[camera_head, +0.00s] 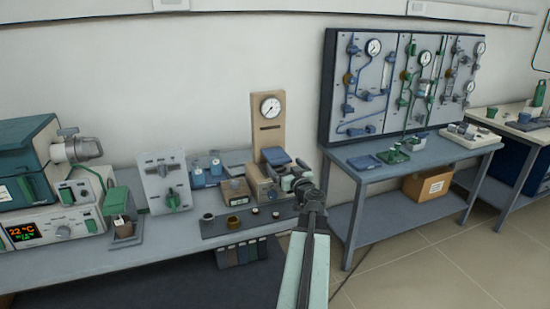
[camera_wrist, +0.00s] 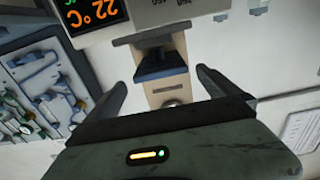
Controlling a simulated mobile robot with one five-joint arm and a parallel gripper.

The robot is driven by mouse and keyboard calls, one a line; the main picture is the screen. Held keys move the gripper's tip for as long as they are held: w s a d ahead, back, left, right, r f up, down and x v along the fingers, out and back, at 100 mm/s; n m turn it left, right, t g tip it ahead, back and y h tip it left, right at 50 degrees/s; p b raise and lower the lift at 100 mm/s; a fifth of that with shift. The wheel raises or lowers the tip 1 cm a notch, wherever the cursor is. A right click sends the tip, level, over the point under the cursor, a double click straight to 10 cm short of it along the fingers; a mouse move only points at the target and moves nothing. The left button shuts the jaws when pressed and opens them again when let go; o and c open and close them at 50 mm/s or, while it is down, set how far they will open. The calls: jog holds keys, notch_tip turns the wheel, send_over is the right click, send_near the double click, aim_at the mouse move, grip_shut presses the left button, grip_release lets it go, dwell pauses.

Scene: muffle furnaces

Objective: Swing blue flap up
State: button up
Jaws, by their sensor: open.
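The blue flap (camera_head: 276,156) lies on top of a small beige unit (camera_head: 262,184) on the left bench, in front of a tall tan stand. A dark blue piece, which looks like this flap (camera_wrist: 160,66), shows between my fingers in the upside-down wrist view. My gripper (camera_head: 303,184) is at the right side of the unit, close to the flap in the picture. Its two fingers (camera_wrist: 160,86) are spread with nothing held between them. The exact gap to the flap cannot be told. My arm hides part of the bench's right end.
The tan stand (camera_head: 266,120) bears a round gauge. A dark mat (camera_head: 222,231) with small cups lies in front of the unit. A piping panel (camera_head: 390,90) stands at the right.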

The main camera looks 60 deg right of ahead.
aim_at(279, 159)
jog(key=x, duration=0.7)
jog(key=shift+w, duration=0.15)
